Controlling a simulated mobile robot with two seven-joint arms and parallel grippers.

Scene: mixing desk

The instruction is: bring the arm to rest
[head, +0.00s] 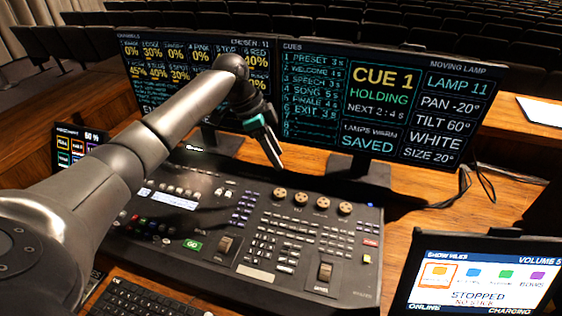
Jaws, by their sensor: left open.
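My left arm comes in from the left and reaches over the mixing desk (300,236). My right gripper is not in view.
Two wide monitors (375,100) stand behind the desk. A tablet (484,272) stands at the front right, and a small screen (70,148) at the left. A keyboard (135,300) lies in front. Cables (465,188) lie on the wooden table (440,222).

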